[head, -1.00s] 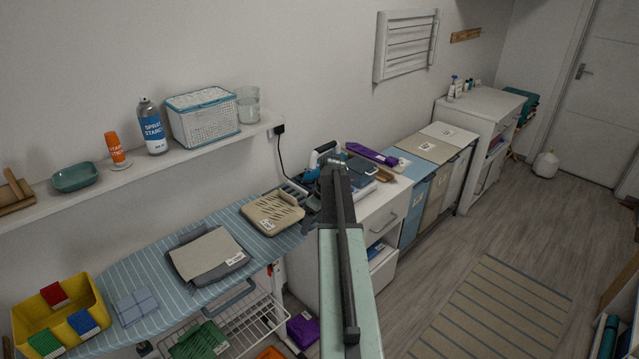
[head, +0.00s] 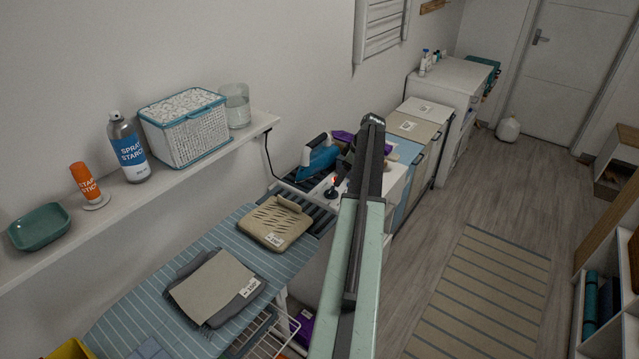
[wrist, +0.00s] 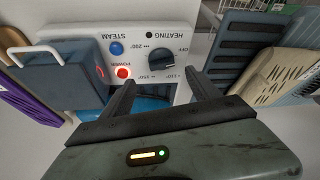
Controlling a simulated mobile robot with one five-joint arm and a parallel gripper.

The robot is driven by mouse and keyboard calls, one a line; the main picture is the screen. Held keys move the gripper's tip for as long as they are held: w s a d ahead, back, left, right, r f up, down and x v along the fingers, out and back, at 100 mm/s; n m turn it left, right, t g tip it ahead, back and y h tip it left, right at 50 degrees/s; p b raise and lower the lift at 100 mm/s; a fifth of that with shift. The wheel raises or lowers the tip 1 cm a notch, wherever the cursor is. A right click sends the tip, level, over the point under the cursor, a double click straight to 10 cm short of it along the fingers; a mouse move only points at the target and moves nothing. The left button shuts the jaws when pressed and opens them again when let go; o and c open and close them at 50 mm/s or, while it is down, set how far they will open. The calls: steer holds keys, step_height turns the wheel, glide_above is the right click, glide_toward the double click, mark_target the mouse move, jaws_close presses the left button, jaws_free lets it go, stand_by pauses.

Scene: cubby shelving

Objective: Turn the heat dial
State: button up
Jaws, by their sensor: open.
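The heat dial (wrist: 162,62) is a dark round knob on a white control panel (wrist: 193,36) marked HEATING, with OFF and temperature marks around it. The lettering appears upside down in the wrist view. Its pointer setting is too small to tell. My gripper (wrist: 163,82) is open and empty, its two dark fingers spread on either side of the dial's line, just short of it. No contact shows.
A lit red POWER button (wrist: 123,72) and a blue STEAM button (wrist: 116,48) sit beside the dial. A blue iron (head: 318,160) stands close to my gripper in the head view. The floor to the right is open.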

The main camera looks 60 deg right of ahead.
mark_target(331, 189)
steer(key=b+x, duration=0.7)
steer(key=x, duration=0.1)
steer(key=shift+w+a, duration=0.25)
steer(key=shift+w, duration=0.1)
steer(key=shift+r, duration=0.1)
